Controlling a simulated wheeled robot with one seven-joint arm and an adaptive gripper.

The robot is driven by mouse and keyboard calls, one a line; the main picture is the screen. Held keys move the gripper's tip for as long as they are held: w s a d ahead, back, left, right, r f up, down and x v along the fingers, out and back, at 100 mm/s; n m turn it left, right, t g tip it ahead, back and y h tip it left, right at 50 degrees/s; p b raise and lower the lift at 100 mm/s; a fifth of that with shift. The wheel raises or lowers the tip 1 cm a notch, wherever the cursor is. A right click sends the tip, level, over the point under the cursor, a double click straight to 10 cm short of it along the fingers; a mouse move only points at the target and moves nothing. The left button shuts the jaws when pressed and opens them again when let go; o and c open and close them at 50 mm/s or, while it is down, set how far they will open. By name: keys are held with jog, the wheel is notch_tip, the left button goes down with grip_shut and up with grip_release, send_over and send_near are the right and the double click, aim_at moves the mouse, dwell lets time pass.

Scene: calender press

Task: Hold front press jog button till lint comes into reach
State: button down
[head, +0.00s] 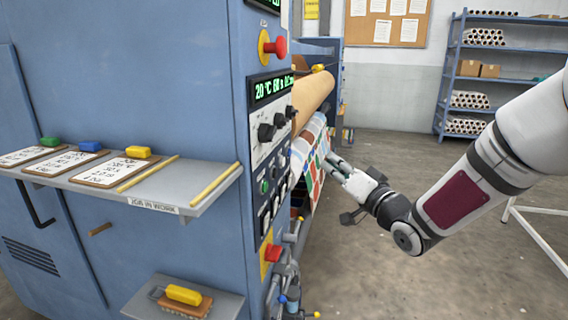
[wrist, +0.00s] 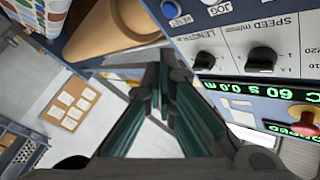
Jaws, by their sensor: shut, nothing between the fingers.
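My gripper (head: 332,164) is shut and empty in front of the patterned fabric on the press, to the right of the control panel (head: 266,150). In the wrist view my gripper (wrist: 163,65) points past the panel, which appears upside down, with its fingertips apart from it. I cannot make out the jog button itself there. In the head view the small panel buttons are too small to tell apart. I cannot make out any lint.
Red stop buttons (head: 277,47) sit above and below the panel. A shelf (head: 176,190) with clipboards and yellow sticks juts from the press. A brown roll (head: 315,97) lies above the fabric (head: 308,150).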

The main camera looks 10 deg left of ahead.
jog(key=a, duration=0.7)
jog(key=shift+w+a+b, duration=0.15)
jog(key=shift+a+b, duration=0.05)
jog(key=shift+b, duration=0.15)
dwell(1.1)
jog(key=shift+a+b, duration=0.3)
jog(key=shift+a, duration=0.1)
jog(key=shift+a, duration=0.4)
dwell(1.6)
jog(key=shift+d, duration=0.15)
dwell(1.8)
jog(key=shift+d+b, duration=0.3)
jog(key=shift+d, duration=0.35)
jog(key=shift+d, duration=2.5)
